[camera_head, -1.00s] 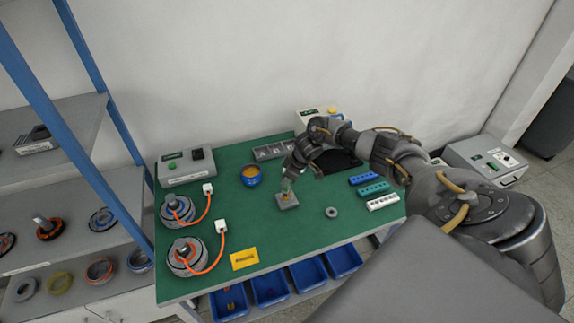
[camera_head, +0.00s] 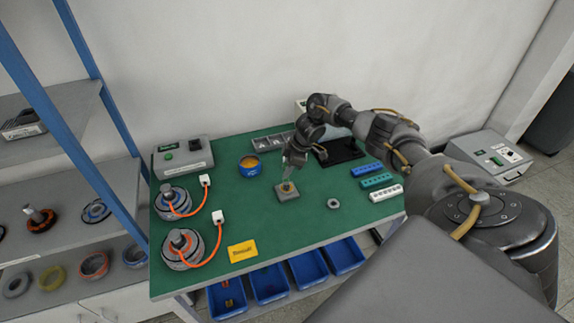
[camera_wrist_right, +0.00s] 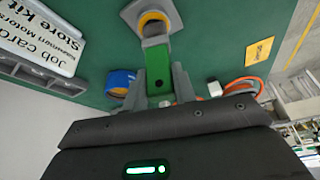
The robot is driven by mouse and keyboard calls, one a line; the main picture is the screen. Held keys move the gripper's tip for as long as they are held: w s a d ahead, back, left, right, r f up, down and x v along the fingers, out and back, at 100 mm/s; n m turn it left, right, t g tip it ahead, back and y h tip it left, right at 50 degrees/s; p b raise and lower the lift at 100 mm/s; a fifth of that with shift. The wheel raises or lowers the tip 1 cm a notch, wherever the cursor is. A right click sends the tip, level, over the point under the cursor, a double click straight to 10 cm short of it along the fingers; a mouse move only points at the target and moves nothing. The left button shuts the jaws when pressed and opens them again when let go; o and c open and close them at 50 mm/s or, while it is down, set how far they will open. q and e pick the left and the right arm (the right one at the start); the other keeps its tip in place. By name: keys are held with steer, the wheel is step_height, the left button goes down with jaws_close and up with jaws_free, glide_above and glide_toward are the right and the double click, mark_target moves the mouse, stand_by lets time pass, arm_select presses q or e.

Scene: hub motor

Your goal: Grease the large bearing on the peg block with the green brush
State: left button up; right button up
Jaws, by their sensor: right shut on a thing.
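My right gripper (camera_head: 291,172) is over the peg block (camera_head: 286,196) and is shut on the green brush (camera_wrist_right: 157,72), best seen in the right wrist view between my fingers (camera_wrist_right: 160,86). The brush points toward the large bearing, a ring with a yellow-orange band (camera_wrist_right: 153,17), on the grey peg block (camera_wrist_right: 130,13). The brush's end meets or overlaps the bearing's near edge; I cannot tell whether it touches. The blue tin (camera_head: 244,170) with yellow-orange contents stands behind and left of the block. My left gripper is not in view.
A loose grey ring (camera_head: 333,203) lies right of the block. Blue, teal and white holed blocks (camera_head: 376,182) lie farther right. Two hub motors (camera_head: 181,262) with orange cables are at the left. A yellow card (camera_head: 242,251) lies near the front edge. Green mat around the block is clear.

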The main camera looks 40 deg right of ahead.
steer(key=shift+n+g+b, duration=0.3)
steer(key=shift+n+b, duration=0.6)
steer(key=shift+b, duration=0.25)
step_height(320, 180, up, 5)
steer(key=p, duration=0.4)
steer(key=shift+r+p, duration=0.1)
steer(key=shift+p, duration=0.3)
steer(key=shift+a, duration=0.1)
